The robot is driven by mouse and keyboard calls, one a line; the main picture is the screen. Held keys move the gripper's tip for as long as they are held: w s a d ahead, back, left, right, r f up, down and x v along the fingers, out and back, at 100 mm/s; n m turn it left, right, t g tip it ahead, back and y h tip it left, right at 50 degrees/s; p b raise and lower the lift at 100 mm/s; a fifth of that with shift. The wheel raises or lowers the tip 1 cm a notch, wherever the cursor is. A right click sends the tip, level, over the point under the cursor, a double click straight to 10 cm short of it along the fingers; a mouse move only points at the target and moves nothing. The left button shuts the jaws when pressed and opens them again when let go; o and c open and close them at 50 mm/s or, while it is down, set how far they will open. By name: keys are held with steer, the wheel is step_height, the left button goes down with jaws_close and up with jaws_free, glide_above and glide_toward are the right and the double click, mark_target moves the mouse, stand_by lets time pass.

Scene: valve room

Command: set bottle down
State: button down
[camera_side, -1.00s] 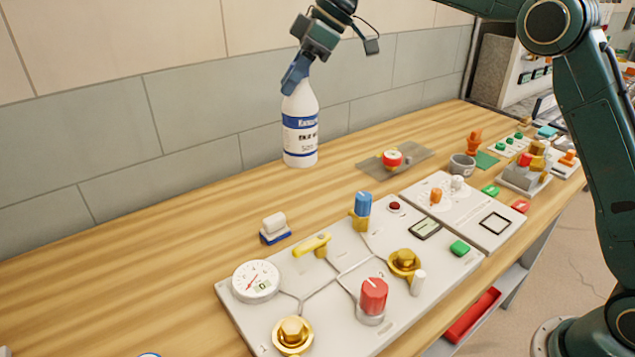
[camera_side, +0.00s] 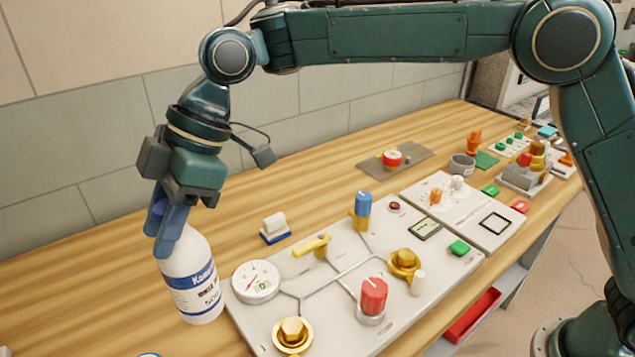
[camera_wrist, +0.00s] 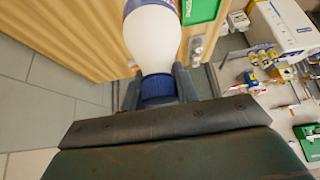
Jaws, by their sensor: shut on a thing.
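A white bottle (camera_side: 196,283) with a blue label band is at the left of the bench in the side view, slightly tilted. My gripper (camera_side: 168,228) is shut on the bottle's neck and cap from above. In the wrist view the white bottle (camera_wrist: 153,38) extends away from my gripper (camera_wrist: 160,88), with its blue cap between the two fingers. I cannot tell whether the bottle's base touches the wooden bench (camera_side: 100,300).
A valve panel (camera_side: 340,262) with a gauge (camera_side: 255,281), knobs and handles lies close to the bottle's right. A small white and blue block (camera_side: 274,228) stands behind the panel. The wall is behind the bench. Bare wood lies to the bottle's left.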

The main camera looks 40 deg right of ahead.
mark_target(174, 288)
steer(key=shift+n, duration=0.3)
steer(key=shift+s+a+f, duration=0.3)
steer(key=shift+s+f, duration=0.05)
steer(key=shift+f, duration=1.1)
steer(key=shift+s+a+f, duration=0.3)
steer(key=shift+a+f, duration=0.05)
steer(key=shift+f, duration=1.1)
steer(key=shift+s+a+f, duration=0.3)
steer(key=shift+s+f, duration=0.05)
steer(key=shift+f, duration=1.25)
steer(key=c, duration=1.1)
jaws_free()
steer(key=shift+o, duration=0.2)
steer(key=v, duration=1.2)
steer(key=shift+w+a, duration=0.1)
